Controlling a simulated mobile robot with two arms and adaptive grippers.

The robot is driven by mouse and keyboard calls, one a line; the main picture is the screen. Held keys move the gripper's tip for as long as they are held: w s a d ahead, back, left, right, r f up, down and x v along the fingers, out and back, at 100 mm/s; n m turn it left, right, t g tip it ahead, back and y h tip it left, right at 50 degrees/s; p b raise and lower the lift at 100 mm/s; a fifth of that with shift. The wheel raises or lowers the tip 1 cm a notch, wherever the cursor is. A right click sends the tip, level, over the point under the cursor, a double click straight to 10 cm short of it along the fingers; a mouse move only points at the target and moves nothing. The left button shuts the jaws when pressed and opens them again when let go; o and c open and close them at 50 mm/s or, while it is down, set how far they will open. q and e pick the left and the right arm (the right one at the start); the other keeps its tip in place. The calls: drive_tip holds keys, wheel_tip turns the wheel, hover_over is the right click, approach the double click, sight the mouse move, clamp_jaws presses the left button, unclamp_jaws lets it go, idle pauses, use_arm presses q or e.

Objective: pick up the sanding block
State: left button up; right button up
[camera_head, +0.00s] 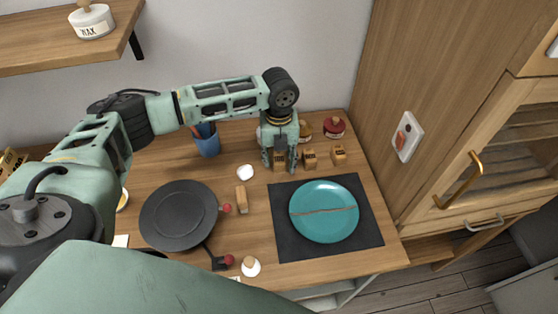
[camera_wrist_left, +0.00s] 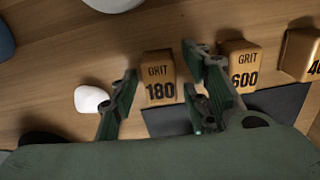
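Several tan sanding blocks sit in a row at the back of the wooden worktop. The GRIT 180 block (camera_wrist_left: 158,70) lies between my left gripper's fingers in the left wrist view, with a gap visible beside it. The GRIT 600 block (camera_wrist_left: 241,60) is just right of the fingers; it also shows in the head view (camera_head: 309,158). A third block (camera_head: 338,154) is further right, its number partly cut off in the wrist view. My left gripper (camera_head: 280,162) points down over the leftmost block and is open. My right gripper is not in view.
A teal plate (camera_head: 322,212) with a gold seam lies on a dark mat (camera_head: 285,241). A black round plate (camera_head: 178,216), a small tan block (camera_head: 241,199) and a white object (camera_head: 245,172) are left of it. A blue cup (camera_head: 207,147) and a red-topped jar (camera_head: 334,127) stand near the wall.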

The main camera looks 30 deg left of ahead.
sight(282, 159)
use_arm(q)
drive_tip(key=c, duration=0.9)
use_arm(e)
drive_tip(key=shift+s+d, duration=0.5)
use_arm(q)
drive_tip(key=shift+w+r, duration=0.1)
drive_tip(key=shift+r, duration=0.4)
drive_tip(key=r, duration=0.1)
drive_tip(key=d+r+b, duration=0.1)
drive_tip(key=r, duration=0.1)
drive_tip(key=shift+r, duration=0.2)
drive_tip(key=s+d+r+b, duration=0.2)
drive_tip(key=s+d+r, duration=0.2)
drive_tip(key=d, duration=0.6)
wheel_tip(282, 159, up, 3)
drive_tip(key=shift+f, duration=0.15)
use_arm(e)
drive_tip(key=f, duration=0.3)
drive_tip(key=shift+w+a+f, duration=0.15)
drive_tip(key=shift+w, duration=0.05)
